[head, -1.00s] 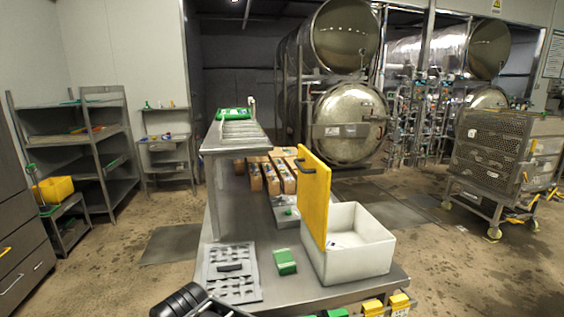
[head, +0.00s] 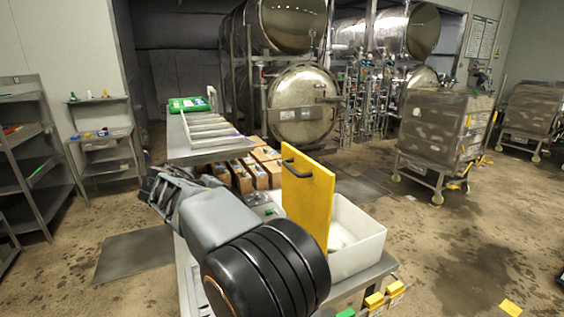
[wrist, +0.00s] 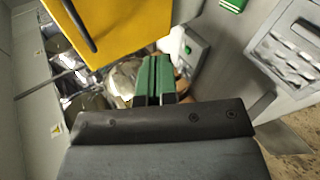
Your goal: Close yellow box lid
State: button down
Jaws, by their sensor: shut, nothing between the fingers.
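The yellow lid (head: 307,200) stands upright, open, along the left side of the white box (head: 358,240) in the head view. A black handle (head: 297,172) is on its left face. In the wrist view the yellow lid (wrist: 135,22) fills the upper left, with its dark handle (wrist: 79,24). My gripper (wrist: 155,62) shows green fingers together, empty, below the lid in that picture and apart from it. In the head view my arm covers the table left of the lid, and my fingertips cannot be made out.
A steel table bears the box. Cardboard boxes (head: 242,178) stand behind the lid, and a raised rack with a green item (head: 189,104) is farther back. A grey tray (wrist: 290,52) and a green block (wrist: 233,4) lie on the right in the wrist view.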

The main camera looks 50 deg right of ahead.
aim_at(289, 168)
jog(key=w+d+r+m+g+h+p, duration=0.1)
jog(key=w+d+r+m+g+h, duration=0.3)
jog(key=r, duration=0.3)
jog(key=shift+n, duration=0.5)
jog(key=p+x, duration=0.2)
jog(key=x, duration=1)
jog(key=shift+s+d+f+p, duration=0.15)
jog(key=shift+d+p, duration=0.1)
jog(key=shift+p, duration=0.15)
jog(key=shift+s+d+f+t, duration=0.1)
jog(key=shift+d+f+t, duration=0.1)
jog(key=shift+d, duration=0.15)
jog(key=shift+s+d+f+t, duration=0.1)
jog(key=shift+d+t, duration=0.1)
jog(key=shift+d, duration=0.15)
jog(key=shift+r, duration=0.15)
